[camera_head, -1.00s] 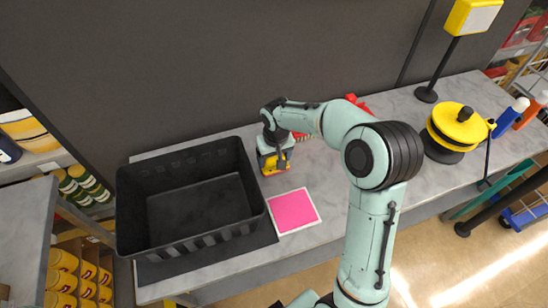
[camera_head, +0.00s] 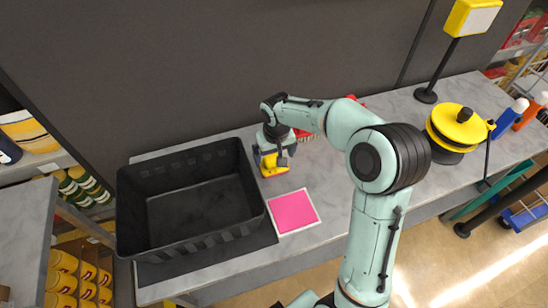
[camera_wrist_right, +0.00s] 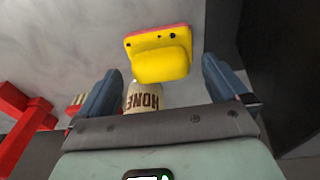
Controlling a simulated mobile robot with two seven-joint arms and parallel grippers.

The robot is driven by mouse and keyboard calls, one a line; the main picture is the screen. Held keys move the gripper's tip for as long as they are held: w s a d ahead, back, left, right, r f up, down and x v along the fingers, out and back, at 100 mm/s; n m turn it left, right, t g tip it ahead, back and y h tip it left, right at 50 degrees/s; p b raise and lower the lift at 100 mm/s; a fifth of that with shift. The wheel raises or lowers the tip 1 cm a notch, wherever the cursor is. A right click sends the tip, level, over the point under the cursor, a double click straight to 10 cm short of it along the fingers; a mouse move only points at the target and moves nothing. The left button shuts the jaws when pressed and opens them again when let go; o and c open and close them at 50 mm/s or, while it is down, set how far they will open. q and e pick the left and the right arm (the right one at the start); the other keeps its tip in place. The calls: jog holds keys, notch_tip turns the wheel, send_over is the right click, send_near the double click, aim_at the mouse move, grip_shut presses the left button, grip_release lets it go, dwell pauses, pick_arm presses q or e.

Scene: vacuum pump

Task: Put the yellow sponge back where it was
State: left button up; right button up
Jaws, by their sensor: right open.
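The yellow sponge (camera_head: 270,171) lies on the grey bench, just right of the black crate and behind the pink square, partly hidden by my right gripper. In the right wrist view a yellow block with a red edge and dark spots, which looks like the sponge (camera_wrist_right: 160,62), lies just beyond the fingertips. My right gripper (camera_head: 271,158) is open, with its blue-grey fingers apart in the wrist view (camera_wrist_right: 160,82); nothing is clamped between them. My left gripper is out of view.
The black crate (camera_head: 190,243) stands empty at left. A pink square with a white border (camera_head: 293,211) lies in front. A pale item lettered "HONE" (camera_wrist_right: 144,97) and a red object (camera_wrist_right: 22,140) show in the wrist view.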

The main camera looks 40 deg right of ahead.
aim_at(276, 169)
notch_tip(276, 169, up, 10)
jog(key=s, duration=0.1)
jog(key=shift+a+f+p, duration=0.2)
jog(key=shift+f+p, duration=0.05)
jog(key=shift+p, duration=0.1)
jog(key=shift+s+f, duration=0.1)
jog(key=shift+s, duration=0.05)
